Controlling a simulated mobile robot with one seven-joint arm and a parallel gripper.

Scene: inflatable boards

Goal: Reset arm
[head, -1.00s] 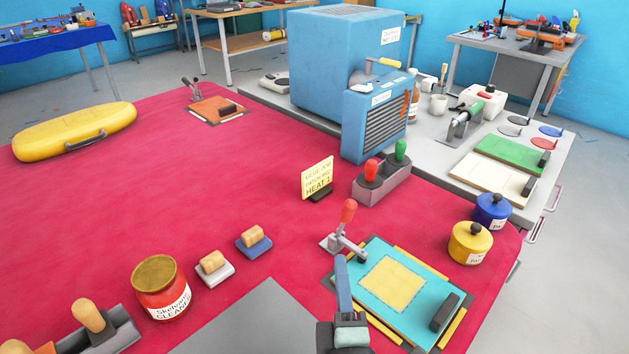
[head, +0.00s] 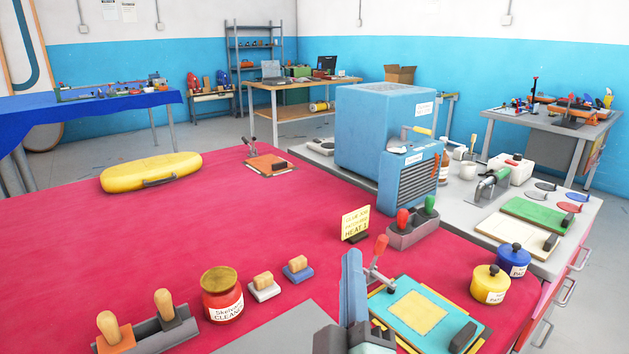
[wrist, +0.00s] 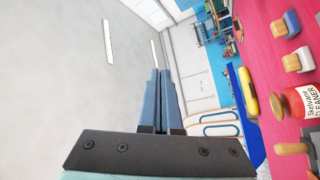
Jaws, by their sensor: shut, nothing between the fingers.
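My gripper (head: 352,275) stands upright at the bottom centre of the head view, its blue fingers pointing up. In the wrist view my gripper (wrist: 163,75) has its two blue fingers together with nothing between them. Behind and to the right of it in the head view lies a teal board (head: 455,322) with a yellow square patch (head: 417,313). A clamp with a red handle (head: 380,247) stands at the board's left edge. The gripper hides part of the board's left side and appears apart from everything.
A red-topped table (head: 150,235) carries a cleaner jar (head: 222,300), a yellow inflatable (head: 150,172), a glue sign (head: 355,222) and two red and green levers (head: 415,228). A blue machine (head: 375,140) stands behind. Yellow (head: 490,285) and blue (head: 513,260) pots sit right. The table's middle is clear.

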